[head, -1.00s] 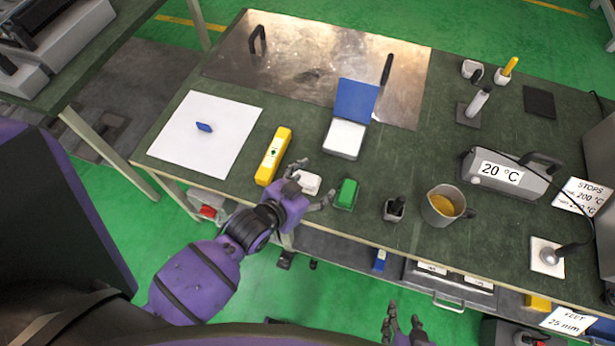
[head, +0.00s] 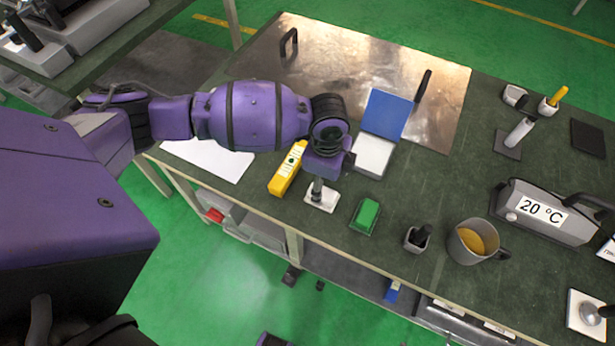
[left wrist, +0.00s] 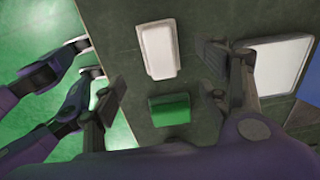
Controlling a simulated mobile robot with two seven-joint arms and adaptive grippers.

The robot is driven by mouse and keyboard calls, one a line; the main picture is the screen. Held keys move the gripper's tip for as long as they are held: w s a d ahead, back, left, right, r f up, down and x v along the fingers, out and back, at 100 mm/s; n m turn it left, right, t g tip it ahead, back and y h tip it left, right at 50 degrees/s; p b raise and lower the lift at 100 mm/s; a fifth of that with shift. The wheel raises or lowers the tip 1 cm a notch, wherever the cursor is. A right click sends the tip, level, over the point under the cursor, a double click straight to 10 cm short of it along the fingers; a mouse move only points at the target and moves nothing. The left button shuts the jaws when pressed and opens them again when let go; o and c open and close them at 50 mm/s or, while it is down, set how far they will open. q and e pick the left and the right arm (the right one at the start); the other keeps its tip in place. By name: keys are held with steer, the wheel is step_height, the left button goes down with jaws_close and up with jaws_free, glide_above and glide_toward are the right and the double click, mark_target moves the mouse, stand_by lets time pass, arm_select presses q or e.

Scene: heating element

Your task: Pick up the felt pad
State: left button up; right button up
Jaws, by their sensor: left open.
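A small white rounded block (head: 319,206), which looks like the felt pad, lies near the table's front edge. In the head view one finger hides part of the block.
A green block (head: 364,216) lies just right of the white block, and a yellow bar (head: 288,168) just left. A white box with a blue lid (head: 386,115) stands behind. A dark holder (head: 417,240) and a mug (head: 462,243) stand further right.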

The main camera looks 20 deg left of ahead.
arm_select(q)
steer(key=shift+s+a, duration=0.2)
steer(key=shift+a, duration=0.05)
steer(key=shift+f, duration=0.3)
steer(key=f, duration=0.4)
steer(key=w+f, duration=0.1)
steer(key=f, duration=0.2)
steer(key=shift+b, duration=0.4)
steer(key=shift+r, duration=0.1)
steer(key=shift+c, duration=0.5)
